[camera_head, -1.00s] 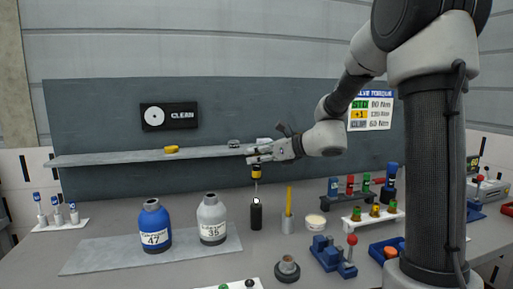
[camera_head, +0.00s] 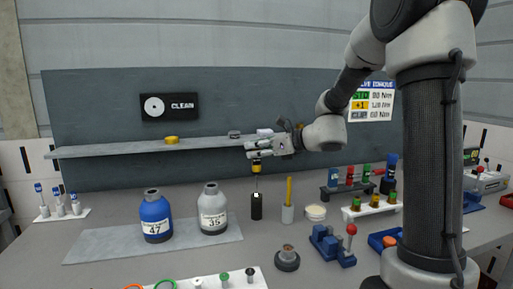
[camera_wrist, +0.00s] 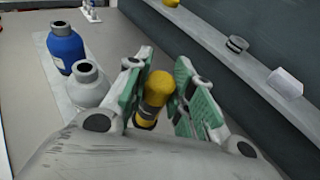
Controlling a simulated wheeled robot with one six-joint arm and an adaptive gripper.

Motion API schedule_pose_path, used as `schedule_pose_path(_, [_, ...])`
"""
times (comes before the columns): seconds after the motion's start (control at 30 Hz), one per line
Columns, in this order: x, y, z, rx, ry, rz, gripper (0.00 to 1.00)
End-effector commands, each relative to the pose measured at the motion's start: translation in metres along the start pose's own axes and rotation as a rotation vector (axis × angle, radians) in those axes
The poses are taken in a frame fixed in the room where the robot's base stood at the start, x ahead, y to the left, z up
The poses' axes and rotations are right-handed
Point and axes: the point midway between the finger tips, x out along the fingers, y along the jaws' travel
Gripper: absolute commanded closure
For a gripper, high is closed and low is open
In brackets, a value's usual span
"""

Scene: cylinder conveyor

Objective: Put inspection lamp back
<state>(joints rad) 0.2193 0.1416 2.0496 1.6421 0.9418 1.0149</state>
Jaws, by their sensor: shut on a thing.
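The inspection lamp appears as a yellow piece (camera_head: 257,168) with a dark band, on a thin stem. Below it is a black cylinder (camera_head: 257,207) with a small white spot at its top; whether that is the lamp's body or a holder I cannot tell. My gripper (camera_head: 258,152) is shut on the yellow end from above. In the wrist view the yellow end (camera_wrist: 157,90) is between the green pads of my gripper (camera_wrist: 160,85). The lower part of the lamp is hidden there.
A blue bottle (camera_head: 155,218) and a grey bottle (camera_head: 213,210) stand left of the black cylinder. The wall shelf (camera_head: 110,149) runs behind my gripper. A blue fixture (camera_head: 330,247) stands front right.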

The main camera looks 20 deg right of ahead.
Motion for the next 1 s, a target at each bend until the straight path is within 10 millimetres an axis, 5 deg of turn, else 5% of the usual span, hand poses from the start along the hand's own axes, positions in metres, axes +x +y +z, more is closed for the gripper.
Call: schedule_pose_path(1.0, [0.008,0.0,-0.025,0.001,0.0,0.0,1.0])
